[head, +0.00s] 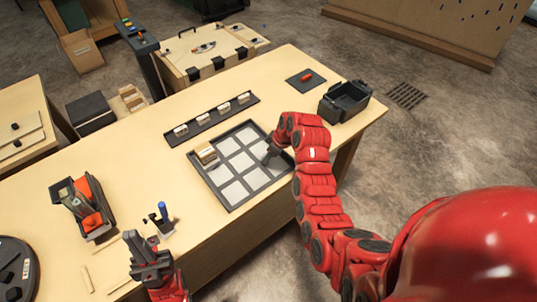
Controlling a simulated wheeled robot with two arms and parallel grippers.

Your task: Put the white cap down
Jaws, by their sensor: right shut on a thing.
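My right gripper (268,157) is at the right part of a dark-framed tray (233,207) with several pale square cells, low over its surface. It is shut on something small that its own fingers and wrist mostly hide. I cannot make out the white cap's shape or whether it touches the tray. A small tan and white block (206,153) sits in the tray's far left cell. My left gripper (143,240) is at the lower left, open and empty, away from the tray.
A dark strip (211,121) with several small pale blocks lies behind the tray. A black bin (345,101) and a dark pad with a red piece (306,76) are at the table's right end. A bin with orange items (86,209) and a blue-handled tool (162,211) are left.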

